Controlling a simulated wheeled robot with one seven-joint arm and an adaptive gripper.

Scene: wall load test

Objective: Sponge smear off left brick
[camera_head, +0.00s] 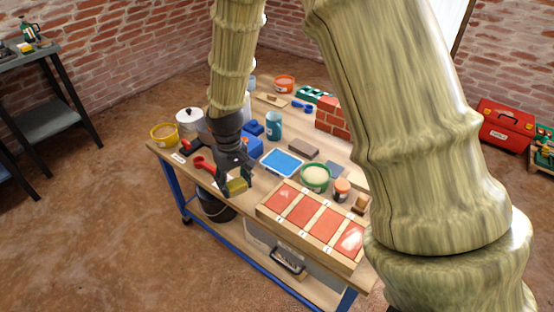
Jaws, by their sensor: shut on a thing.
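My gripper (235,172) hangs over the front left part of the workbench, shut on a yellow sponge (237,187). The sponge is left of a wooden frame (287,233) that holds a row of several flat red bricks, and apart from it. The left brick (282,197) is the one nearest my gripper. I cannot make out a smear on it at this size. The right-hand brick (350,240) shows paler patches. My arm covers the area just right of the frame.
A blue tray (281,163), a green-rimmed bowl (316,176) and an orange-lidded jar (341,188) stand behind the frame. A blue cup (274,125), yellow tub (164,136) and white pot (189,119) stand farther back or left. A small brick wall (331,119) is at the back right.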

